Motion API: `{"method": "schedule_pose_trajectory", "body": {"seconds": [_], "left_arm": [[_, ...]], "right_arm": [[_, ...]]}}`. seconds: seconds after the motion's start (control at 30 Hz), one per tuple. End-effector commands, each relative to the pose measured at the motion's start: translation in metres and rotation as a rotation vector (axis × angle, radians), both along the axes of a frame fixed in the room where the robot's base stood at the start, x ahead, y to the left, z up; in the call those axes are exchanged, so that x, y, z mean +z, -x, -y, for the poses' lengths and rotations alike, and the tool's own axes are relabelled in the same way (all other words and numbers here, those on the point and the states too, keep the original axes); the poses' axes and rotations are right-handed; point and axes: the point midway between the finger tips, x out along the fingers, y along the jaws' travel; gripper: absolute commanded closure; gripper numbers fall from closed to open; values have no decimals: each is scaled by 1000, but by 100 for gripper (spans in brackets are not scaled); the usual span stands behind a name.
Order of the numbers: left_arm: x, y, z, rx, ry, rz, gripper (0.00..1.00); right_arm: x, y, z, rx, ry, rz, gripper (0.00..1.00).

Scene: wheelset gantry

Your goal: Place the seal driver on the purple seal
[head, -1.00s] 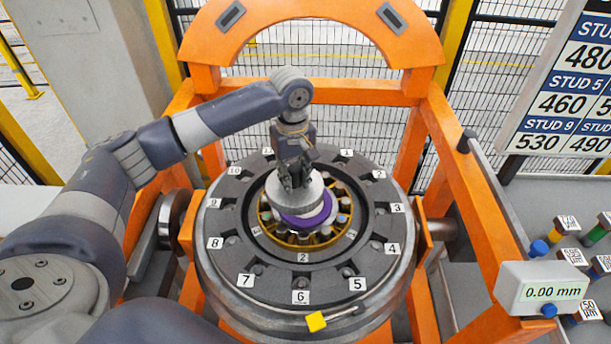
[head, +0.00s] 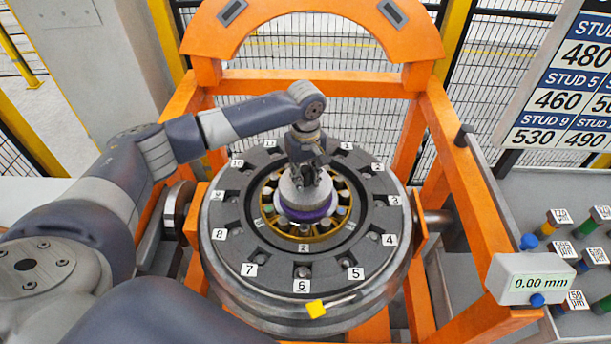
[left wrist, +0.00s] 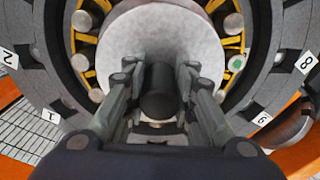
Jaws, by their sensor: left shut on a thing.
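The seal driver (head: 304,194) is a light grey metal disc with a dark handle (left wrist: 158,92), which shows between my fingers in the left wrist view. My left gripper (head: 306,180) is shut on this handle from above. The purple seal (head: 308,214) shows as a purple band just below the driver, at the hub centre. The driver is over the seal and looks roughly centred; I cannot tell whether they touch. In the left wrist view the disc (left wrist: 125,40) hides the seal. My right gripper is not in view.
A yellow roller bearing (head: 303,232) surrounds the seal, inside a dark ring (head: 232,260) with numbered studs. A gauge box (head: 541,278) reads 0.00 mm at right.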

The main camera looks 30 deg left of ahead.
Motion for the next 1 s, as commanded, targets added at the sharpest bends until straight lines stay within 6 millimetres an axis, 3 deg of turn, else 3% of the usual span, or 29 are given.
{"method": "schedule_pose_trajectory", "body": {"seconds": [0.37,0.4,0.47,0.8,1.0], "left_arm": [[-8,0,0,0,1,2,100],[-9,0,0,0,1,-1,69],[-9,0,0,0,1,-1,56],[-7,0,0,0,0,0,56],[12,-1,0,-1,2,4,56]], "right_arm": [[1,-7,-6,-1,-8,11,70],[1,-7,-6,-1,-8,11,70],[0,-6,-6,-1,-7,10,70],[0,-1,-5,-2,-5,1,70],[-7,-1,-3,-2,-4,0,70]]}}
